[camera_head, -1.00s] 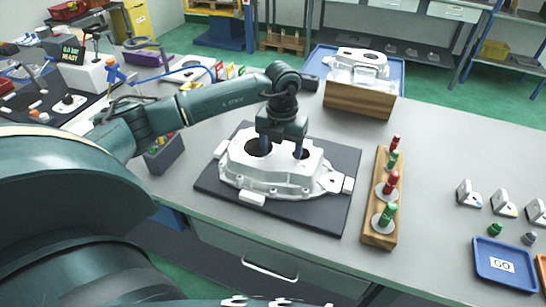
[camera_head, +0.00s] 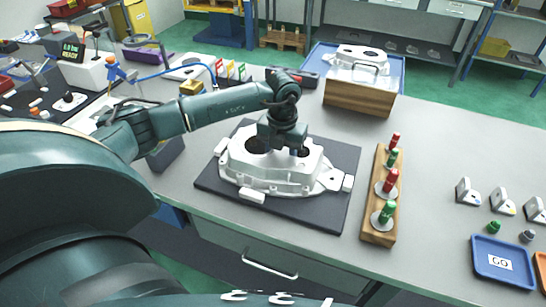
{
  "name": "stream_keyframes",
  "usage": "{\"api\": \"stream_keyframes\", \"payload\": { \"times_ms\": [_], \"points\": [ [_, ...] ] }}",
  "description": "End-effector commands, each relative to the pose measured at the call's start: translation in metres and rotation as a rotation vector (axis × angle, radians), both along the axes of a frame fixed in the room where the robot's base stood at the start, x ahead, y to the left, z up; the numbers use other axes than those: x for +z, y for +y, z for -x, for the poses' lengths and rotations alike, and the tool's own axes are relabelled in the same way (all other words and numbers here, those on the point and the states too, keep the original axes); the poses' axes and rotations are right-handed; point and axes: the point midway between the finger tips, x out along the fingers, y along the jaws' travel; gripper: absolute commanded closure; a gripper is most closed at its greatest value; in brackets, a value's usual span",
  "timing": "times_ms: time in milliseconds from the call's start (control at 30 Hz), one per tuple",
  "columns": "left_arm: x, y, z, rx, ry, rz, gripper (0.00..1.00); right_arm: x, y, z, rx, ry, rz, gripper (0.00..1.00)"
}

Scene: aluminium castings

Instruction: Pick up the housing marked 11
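A white aluminium housing (camera_head: 266,174) lies on a dark mat (camera_head: 334,207) in the middle of the table, between small white blocks. I cannot read a number on it. My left gripper (camera_head: 277,150) points down over the housing, its fingers at or in the two round openings on top. The fingertips are hidden, so I cannot tell whether it is open or holds the housing. Another white casting (camera_head: 359,58) sits at the back on a wooden crate (camera_head: 358,98) by a blue tray. My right gripper is not in view.
A wooden rack (camera_head: 380,215) with red and green plug gauges stands right of the mat. A blue "GO" tray (camera_head: 503,263) and small angled blocks (camera_head: 467,191) are at the right. A dark bin (camera_head: 166,153) stands left of the mat. The table behind the rack is clear.

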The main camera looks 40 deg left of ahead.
Motion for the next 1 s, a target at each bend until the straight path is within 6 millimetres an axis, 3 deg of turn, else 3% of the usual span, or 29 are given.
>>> {"api": "stream_keyframes", "payload": {
  "times_ms": [267, 833, 1000],
  "points": [
    [0.000, 0.000, 0.000, 0.000, 0.000, 0.000, 1.00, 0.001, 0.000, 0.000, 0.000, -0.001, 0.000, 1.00],
    [0.004, 0.000, -0.002, 0.001, -0.008, 0.001, 1.00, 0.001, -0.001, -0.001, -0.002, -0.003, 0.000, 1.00],
    [0.016, 0.000, -0.003, 0.001, -0.009, 0.001, 1.00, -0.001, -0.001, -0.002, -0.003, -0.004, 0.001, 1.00]
  ]
}}
